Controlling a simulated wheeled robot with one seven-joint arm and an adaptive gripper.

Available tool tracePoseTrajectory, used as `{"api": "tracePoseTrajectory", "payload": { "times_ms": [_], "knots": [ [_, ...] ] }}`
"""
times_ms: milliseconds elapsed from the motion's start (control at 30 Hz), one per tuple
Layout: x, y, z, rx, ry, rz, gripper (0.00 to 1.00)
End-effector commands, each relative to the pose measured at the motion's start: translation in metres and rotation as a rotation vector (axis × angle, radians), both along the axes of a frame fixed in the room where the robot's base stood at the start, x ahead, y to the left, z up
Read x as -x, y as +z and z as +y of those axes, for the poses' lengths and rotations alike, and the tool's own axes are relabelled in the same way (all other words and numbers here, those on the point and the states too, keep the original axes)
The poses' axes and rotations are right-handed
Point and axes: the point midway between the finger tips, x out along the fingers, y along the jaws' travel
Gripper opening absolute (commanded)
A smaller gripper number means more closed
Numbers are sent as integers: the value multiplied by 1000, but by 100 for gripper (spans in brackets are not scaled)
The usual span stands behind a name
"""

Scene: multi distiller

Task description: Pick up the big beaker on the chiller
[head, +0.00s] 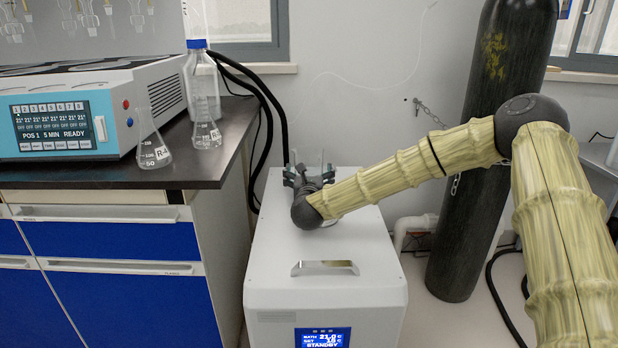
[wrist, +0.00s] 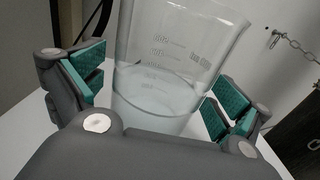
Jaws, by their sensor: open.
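The big beaker (wrist: 180,65) is clear glass with white graduation marks and stands between my gripper's fingers in the wrist view. It looks slightly tilted there and holds what looks like a clear liquid or a frosted lower band. In the head view the beaker (head: 322,160) shows only faintly, mostly hidden behind my gripper (head: 309,178). My gripper (wrist: 150,92) is open, with its teal pads on either side of the beaker and a gap visible at each side. The white chiller (head: 290,240) stands on the floor below my gripper, with a blue display on its front.
A black-topped bench (head: 185,165) with blue drawers stands left, holding a multi-position heater (head: 65,120), two small flasks (head: 153,145) and (head: 206,130), and a blue-capped bottle (head: 200,75). A dark gas cylinder (head: 480,210) stands right. A handle (head: 325,268) sits on the chiller's top.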

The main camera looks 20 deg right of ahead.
Motion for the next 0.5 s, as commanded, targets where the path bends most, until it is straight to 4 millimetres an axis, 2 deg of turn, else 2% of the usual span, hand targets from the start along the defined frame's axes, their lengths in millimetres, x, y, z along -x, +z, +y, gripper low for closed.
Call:
{"api": "tracePoseTrajectory", "payload": {
  "times_ms": [300,367,500],
  "knots": [
    [-5,1,-1,0,0,0,100],
    [-5,1,-1,0,0,0,91],
    [-5,0,-1,0,0,0,65]
  ]
}}
